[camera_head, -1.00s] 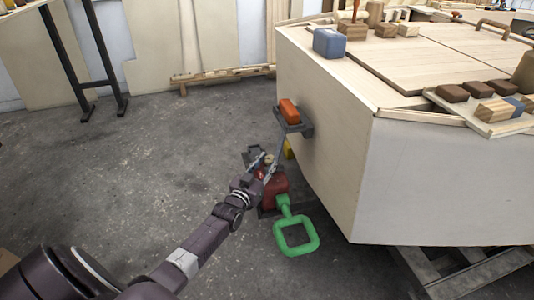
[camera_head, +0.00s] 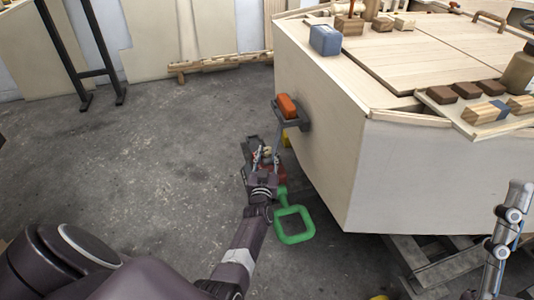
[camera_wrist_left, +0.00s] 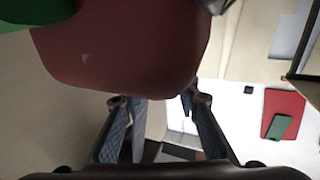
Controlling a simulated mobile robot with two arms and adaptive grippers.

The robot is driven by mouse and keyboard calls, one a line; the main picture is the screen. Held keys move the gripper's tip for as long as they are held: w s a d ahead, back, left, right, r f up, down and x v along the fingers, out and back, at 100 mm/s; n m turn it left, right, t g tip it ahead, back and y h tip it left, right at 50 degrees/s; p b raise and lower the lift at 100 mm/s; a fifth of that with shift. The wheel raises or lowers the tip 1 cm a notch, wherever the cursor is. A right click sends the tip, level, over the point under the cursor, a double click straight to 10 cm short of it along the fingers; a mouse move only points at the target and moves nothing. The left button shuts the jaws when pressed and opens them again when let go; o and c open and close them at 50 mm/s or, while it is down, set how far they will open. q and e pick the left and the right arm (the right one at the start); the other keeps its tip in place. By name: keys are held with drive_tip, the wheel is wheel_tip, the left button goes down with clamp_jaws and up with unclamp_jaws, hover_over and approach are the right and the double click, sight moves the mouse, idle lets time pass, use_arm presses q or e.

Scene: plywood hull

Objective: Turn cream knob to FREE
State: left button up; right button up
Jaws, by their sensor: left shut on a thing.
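The cream knob (camera_head: 267,153) is a small pale spot at the low red fixture beside the plywood hull, mostly hidden by my fingers. Its markings are too small to read. My left gripper (camera_head: 265,156) reaches down to it, shut with its fingertips around it. In the left wrist view the two fingers (camera_wrist_left: 156,100) show below a large red body (camera_wrist_left: 120,45), and the knob is hidden.
A green square loop handle (camera_head: 294,238) sticks out just right of my left wrist. An orange block (camera_head: 287,106) sits on a dark bracket on the hull (camera_head: 345,160). Blocks lie on the hull top. The concrete floor to the left (camera_head: 150,170) is clear.

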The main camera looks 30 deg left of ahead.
idle(0.3)
use_arm(q)
drive_tip(key=shift+r, duration=0.1)
drive_tip(key=o, duration=1.2)
drive_tip(key=shift+c, duration=0.2)
